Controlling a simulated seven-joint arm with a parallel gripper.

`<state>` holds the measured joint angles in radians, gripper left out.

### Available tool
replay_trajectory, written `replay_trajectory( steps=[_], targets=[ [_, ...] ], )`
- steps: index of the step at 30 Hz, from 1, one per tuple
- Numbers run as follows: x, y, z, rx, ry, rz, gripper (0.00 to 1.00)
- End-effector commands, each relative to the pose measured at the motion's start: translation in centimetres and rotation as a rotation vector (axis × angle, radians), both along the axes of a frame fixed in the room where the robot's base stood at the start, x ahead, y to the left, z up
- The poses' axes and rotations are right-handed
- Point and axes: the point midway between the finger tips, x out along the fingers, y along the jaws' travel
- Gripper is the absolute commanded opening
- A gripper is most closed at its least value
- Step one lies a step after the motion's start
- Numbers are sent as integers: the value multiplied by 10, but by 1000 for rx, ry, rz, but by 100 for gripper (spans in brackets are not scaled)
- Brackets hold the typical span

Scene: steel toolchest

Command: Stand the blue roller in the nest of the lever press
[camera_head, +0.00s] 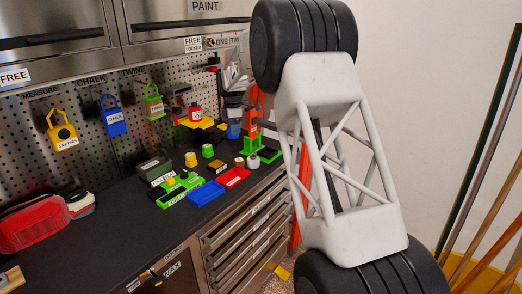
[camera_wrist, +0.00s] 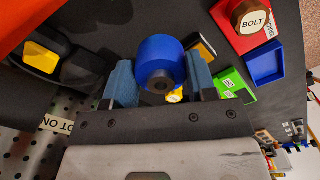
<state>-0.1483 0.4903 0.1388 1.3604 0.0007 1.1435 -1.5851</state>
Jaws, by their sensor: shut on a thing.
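The blue roller (camera_wrist: 158,60) is a short cylinder with a dark bore in the end facing the wrist camera. My gripper (camera_wrist: 162,78) is shut on it, with one blue-grey finger at each side. In the head view the roller (camera_head: 234,131) shows small under my dark gripper, above the back right of the bench. A green upright fixture (camera_head: 251,146) stands in front and to the right of it. It may be the lever press, but I cannot tell. I cannot make out a nest in either view. My arm covers part of this area.
A red tray (camera_head: 235,178), a blue tray (camera_head: 205,194) and a green holder (camera_head: 178,189) lie along the bench's front. An orange part (camera_wrist: 28,32) and a black and yellow thing (camera_wrist: 42,57) are close by. The left bench is clearer.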

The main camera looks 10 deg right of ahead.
Motion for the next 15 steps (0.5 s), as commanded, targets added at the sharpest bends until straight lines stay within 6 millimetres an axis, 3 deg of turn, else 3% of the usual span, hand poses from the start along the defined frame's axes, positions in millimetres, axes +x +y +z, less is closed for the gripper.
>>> replay_trajectory(
  steps=[9, 15],
  targets=[
    [-29, -28, 10, 3, -22, 42, 28],
    [-58, -61, -3, 1, -13, 29, 28]
  ],
)
